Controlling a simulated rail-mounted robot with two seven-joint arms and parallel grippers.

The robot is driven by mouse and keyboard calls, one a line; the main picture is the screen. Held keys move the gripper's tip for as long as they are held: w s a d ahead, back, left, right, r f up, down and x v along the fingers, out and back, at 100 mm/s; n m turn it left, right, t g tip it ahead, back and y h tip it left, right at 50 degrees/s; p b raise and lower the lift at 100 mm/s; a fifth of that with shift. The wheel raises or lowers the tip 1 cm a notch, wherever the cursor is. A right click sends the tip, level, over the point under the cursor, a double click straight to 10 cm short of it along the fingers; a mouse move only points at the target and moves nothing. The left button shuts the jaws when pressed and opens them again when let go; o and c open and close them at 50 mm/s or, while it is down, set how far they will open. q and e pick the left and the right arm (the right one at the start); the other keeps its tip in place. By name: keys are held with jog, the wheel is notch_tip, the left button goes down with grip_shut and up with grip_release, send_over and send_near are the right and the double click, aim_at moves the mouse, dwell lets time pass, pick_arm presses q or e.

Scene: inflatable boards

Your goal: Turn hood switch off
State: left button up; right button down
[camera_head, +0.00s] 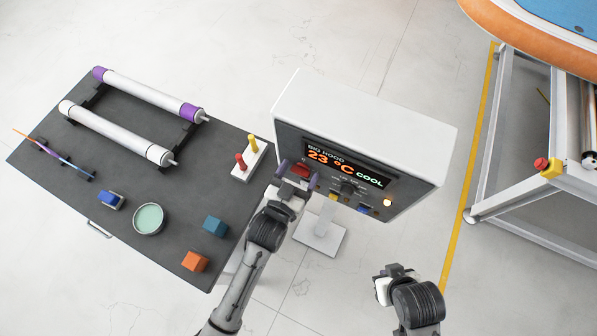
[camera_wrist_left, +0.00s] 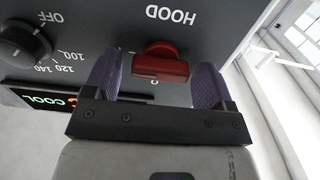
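The control box (camera_head: 365,120) has a display reading "BIG HOOD 23 °C COOL". Its red hood switch (camera_head: 300,170) is at the panel's left end, partly covered by my gripper. In the left wrist view the red switch (camera_wrist_left: 160,64) sits below the upside-down word "HOOD". My left gripper (camera_head: 298,178) is at the panel, and its purple fingers (camera_wrist_left: 157,85) stand open on either side of the switch. I cannot tell whether they touch it. My right gripper (camera_head: 390,276) is low at the right, away from the panel; its fingers are not clear.
A black knob (camera_wrist_left: 22,45) marked OFF is beside the switch. A metal frame table (camera_head: 530,200) stands right.

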pick_arm(q)
jog(key=c, duration=0.8)
